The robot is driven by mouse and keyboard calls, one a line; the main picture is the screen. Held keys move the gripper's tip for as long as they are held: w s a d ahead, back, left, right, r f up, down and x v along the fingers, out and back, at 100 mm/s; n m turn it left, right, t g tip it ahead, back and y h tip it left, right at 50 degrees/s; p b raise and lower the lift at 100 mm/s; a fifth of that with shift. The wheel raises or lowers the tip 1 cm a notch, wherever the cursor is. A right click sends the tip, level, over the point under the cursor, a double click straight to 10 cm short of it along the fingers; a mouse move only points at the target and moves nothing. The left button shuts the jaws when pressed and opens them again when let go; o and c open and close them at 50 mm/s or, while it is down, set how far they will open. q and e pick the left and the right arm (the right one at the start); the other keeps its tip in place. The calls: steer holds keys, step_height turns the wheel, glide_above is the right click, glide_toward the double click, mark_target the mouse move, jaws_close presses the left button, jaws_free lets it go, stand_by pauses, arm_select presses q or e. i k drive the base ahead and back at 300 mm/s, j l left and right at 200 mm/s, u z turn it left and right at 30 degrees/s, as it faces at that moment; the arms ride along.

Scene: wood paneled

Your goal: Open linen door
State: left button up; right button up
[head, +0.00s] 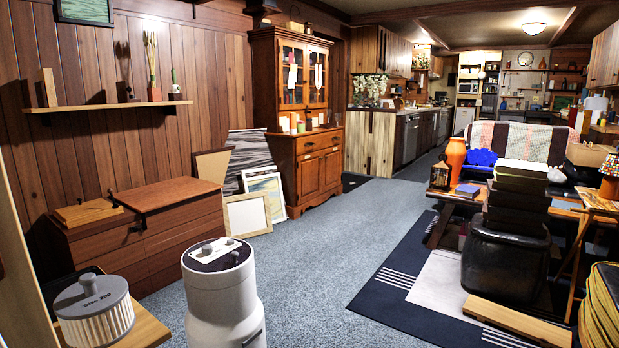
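I cannot pick out a door that is clearly the linen door. A tall pale panel (22,240) runs down the left edge, partly cut off; I cannot tell whether it is a door. A wooden hutch (307,143) stands against the far wall, with glass upper doors and solid lower doors that look shut. Neither of my grippers is in view.
A white cylinder (222,295) with a dark top and a ribbed, lidded white tub (95,315) stand close in front. A wooden chest (140,235) lines the left wall. Frames (247,214) lean beyond it. Blue-grey carpet (320,255) is clear mid-room; furniture crowds the right.

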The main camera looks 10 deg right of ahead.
mark_target(308, 165)
steer(key=i+l+z, duration=0.5)
steer(key=i, duration=0.25)
steer(key=i+z, duration=0.25)
steer(key=i+l, duration=0.1)
steer(key=i, duration=0.5)
steer(key=i+l, duration=0.1)
steer(key=i, duration=0.55)
steer(key=i+u, duration=0.1)
steer(key=i, duration=0.5)
steer(key=i+l, duration=0.2)
steer(key=i, duration=0.4)
